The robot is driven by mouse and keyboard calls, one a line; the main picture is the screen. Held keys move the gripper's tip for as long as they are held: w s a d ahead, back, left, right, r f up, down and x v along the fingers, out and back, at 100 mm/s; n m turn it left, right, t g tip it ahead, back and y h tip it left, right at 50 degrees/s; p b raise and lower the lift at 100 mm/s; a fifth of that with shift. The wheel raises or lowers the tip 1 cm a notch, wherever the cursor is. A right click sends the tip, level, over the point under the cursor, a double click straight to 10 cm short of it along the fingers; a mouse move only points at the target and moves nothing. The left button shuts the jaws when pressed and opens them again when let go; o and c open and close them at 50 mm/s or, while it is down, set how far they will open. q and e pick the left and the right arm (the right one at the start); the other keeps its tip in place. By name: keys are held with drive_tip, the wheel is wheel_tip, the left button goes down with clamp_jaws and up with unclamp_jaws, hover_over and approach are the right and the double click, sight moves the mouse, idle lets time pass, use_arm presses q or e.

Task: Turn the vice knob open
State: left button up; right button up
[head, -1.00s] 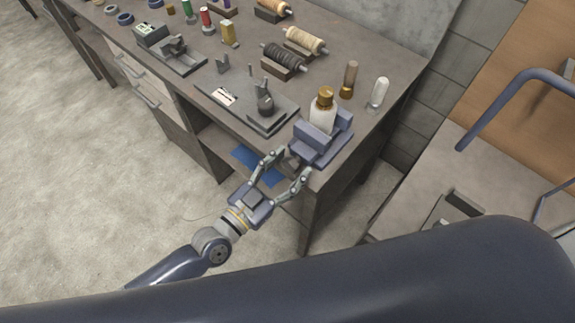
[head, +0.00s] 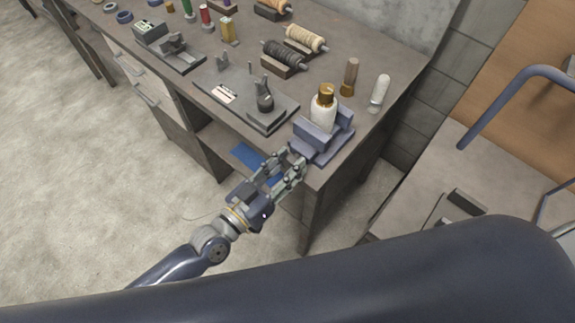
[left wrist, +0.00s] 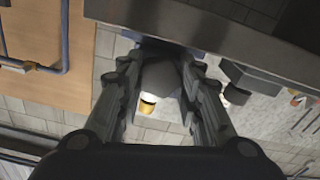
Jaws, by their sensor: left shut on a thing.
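The blue-grey vice (head: 325,143) stands at the near right corner of the workbench. A white bottle with a gold cap (head: 324,110) stands upright between its jaws. My left gripper (head: 287,162) is at the vice's front, shut on the knob, which the fingers mostly hide in the head view. In the left wrist view the grey knob (left wrist: 160,78) sits between the two fingers (left wrist: 162,90). The gold cap also shows past it (left wrist: 147,104). My right gripper is not in view.
The workbench (head: 365,60) holds spools, a black stand with a small dark tool (head: 264,100), a brown-based bottle and a clear tube (head: 379,90) near the vice. A blue mat (head: 246,155) lies on the shelf below. Floor at left is clear.

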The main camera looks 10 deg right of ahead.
use_arm(q)
drive_tip(key=shift+n, duration=0.9)
drive_tip(key=o, duration=1.1)
wheel_tip(320, 180, up, 10)
